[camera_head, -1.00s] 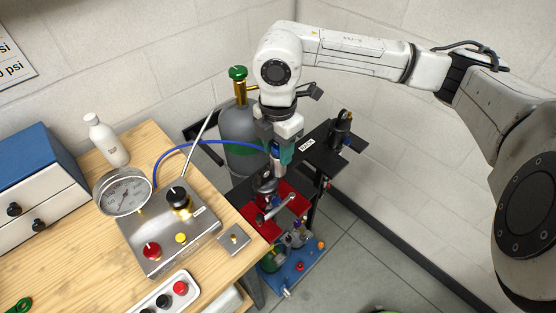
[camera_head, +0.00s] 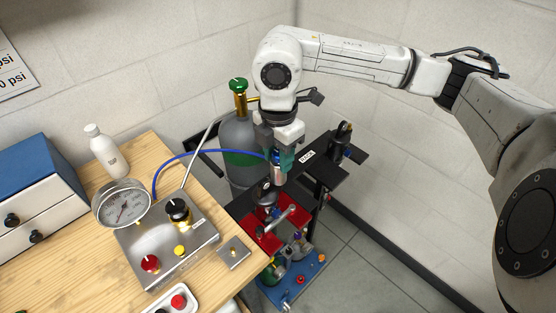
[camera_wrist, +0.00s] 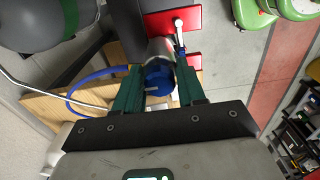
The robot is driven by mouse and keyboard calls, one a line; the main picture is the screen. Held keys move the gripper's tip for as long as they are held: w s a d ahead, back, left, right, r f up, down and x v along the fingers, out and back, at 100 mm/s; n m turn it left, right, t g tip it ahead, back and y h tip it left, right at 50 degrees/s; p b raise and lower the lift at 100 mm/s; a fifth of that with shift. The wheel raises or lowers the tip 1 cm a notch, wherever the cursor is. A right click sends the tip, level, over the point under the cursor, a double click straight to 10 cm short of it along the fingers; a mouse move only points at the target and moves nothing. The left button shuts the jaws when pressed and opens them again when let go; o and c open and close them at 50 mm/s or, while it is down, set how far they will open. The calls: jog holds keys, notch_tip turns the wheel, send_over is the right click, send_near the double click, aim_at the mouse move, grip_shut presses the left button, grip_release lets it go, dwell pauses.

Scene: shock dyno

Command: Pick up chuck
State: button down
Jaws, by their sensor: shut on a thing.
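The chuck (camera_head: 278,176) is a small metal and blue fitting, and the blue hose (camera_head: 200,152) runs to it from the left. My gripper (camera_head: 281,161) has teal fingers and points down with the chuck between them. In the wrist view the two fingers of my gripper (camera_wrist: 157,90) press on both sides of the blue chuck (camera_wrist: 158,78). The chuck is above the red plates of the stand; whether it touches anything below is hidden.
A black and red stand (camera_head: 299,218) with a blue base (camera_head: 297,285) is under my gripper. A grey gas cylinder (camera_head: 238,140) stands behind. The wooden bench (camera_head: 80,255) at left holds a gauge box (camera_head: 165,240) and a white bottle (camera_head: 105,150). Floor at right is clear.

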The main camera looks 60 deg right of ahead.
jog(key=s+a+r+b, duration=0.3)
jog(key=s+r+b, duration=0.1)
jog(key=s+r, duration=0.9)
jog(key=shift+s+a+r, duration=0.15)
jog(key=shift+a+r, duration=0.25)
jog(key=shift+r, duration=0.3)
